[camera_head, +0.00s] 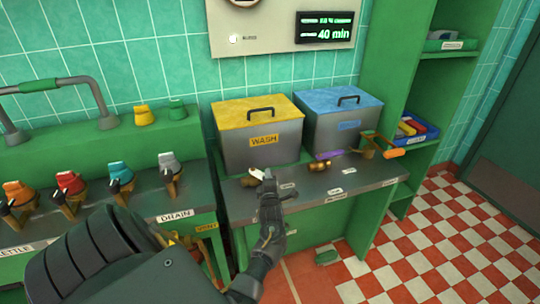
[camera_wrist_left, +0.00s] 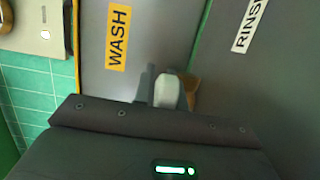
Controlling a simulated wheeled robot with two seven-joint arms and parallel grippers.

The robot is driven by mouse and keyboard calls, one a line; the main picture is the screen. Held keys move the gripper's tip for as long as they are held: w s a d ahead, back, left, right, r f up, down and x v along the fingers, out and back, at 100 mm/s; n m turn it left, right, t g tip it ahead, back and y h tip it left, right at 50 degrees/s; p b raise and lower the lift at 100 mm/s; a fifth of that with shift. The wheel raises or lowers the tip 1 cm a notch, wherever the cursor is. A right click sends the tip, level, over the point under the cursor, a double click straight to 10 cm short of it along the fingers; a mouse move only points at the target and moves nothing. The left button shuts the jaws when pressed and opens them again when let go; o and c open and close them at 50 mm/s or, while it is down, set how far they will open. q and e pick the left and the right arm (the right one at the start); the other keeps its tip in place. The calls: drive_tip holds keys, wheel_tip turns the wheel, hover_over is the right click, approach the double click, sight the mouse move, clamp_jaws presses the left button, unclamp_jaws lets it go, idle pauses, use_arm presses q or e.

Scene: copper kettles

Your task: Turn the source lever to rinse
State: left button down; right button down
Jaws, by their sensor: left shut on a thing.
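A white-handled lever (camera_head: 256,173), seemingly the source lever, sits at the front of the metal counter below the WASH tank. My left gripper (camera_head: 266,184) is at it, shut on the white handle. In the left wrist view the pale handle (camera_wrist_left: 167,91) shows at the dark fingers, with a bit of brass (camera_wrist_left: 190,92) beside it. The WASH tank (camera_head: 259,140) has a yellow lid. The lever's base is mostly hidden by my gripper. My right gripper is out of view.
Brass fittings with a purple handle (camera_head: 328,155) and an orange handle (camera_head: 390,152) stand to the right on the counter (camera_head: 312,190). Several coloured valves, one a red valve (camera_head: 70,183), stand at left above the DRAIN label (camera_head: 174,216). Checkered floor (camera_head: 430,250) is open at right.

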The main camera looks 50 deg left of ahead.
use_arm(q)
drive_tip(key=c, duration=1.4)
unclamp_jaws()
drive_tip(key=shift+c, duration=0.2)
drive_tip(key=b+v, duration=0.1)
drive_tip(key=v, duration=0.6)
drive_tip(key=shift+s+d, duration=0.15)
drive_tip(key=shift+s, duration=0.05)
